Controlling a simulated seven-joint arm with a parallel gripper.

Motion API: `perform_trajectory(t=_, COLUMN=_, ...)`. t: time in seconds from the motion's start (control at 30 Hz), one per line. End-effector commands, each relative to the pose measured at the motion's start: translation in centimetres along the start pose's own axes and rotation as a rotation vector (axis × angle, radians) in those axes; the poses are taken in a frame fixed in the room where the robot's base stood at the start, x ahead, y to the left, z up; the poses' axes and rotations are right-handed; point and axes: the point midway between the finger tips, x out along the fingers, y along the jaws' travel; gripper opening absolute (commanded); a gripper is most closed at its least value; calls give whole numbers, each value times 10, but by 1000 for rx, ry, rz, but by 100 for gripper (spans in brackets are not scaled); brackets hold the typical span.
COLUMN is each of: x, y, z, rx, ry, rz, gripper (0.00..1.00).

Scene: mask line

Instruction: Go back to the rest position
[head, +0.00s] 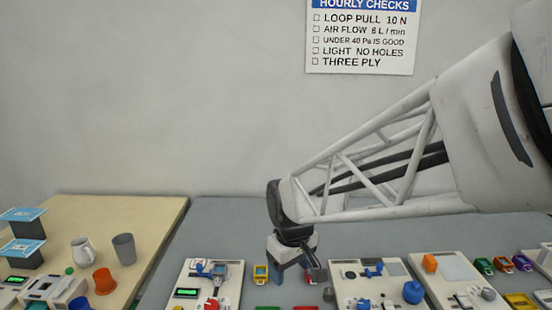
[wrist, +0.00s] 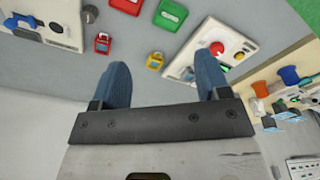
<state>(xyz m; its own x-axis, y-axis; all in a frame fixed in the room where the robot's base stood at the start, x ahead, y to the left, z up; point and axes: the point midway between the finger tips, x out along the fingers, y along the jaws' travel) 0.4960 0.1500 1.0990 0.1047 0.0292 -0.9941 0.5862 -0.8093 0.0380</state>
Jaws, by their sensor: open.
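My gripper (head: 292,278) points down over the grey bench, between two white test panels, at the end of my arm reaching in from the right. In the wrist view, the two blue fingers of my gripper (wrist: 162,72) stand wide apart with nothing between them but grey bench top. A small yellow padlock-like piece (wrist: 155,60) and a small red one (wrist: 102,43) lie beyond the fingertips, apart from them. The yellow piece also shows left of the gripper in the head view (head: 260,273). No rest position is marked in these views.
A left white panel (head: 208,285) and a middle white panel (head: 375,285) flank the gripper. A green bin (wrist: 171,14) and a red bin (wrist: 128,4) lie ahead. A wooden table (head: 130,220) with cups stands left. A checks sign (head: 360,45) hangs on the wall.

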Motion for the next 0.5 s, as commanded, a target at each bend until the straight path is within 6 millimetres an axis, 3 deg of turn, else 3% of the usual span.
perform_trajectory(t=0.2, x=-29, y=19, z=64, rx=172, ry=30, rz=21, gripper=69)
perform_trajectory(t=0.5, x=-53, y=28, z=149, rx=406, ry=70, rz=49, gripper=69)
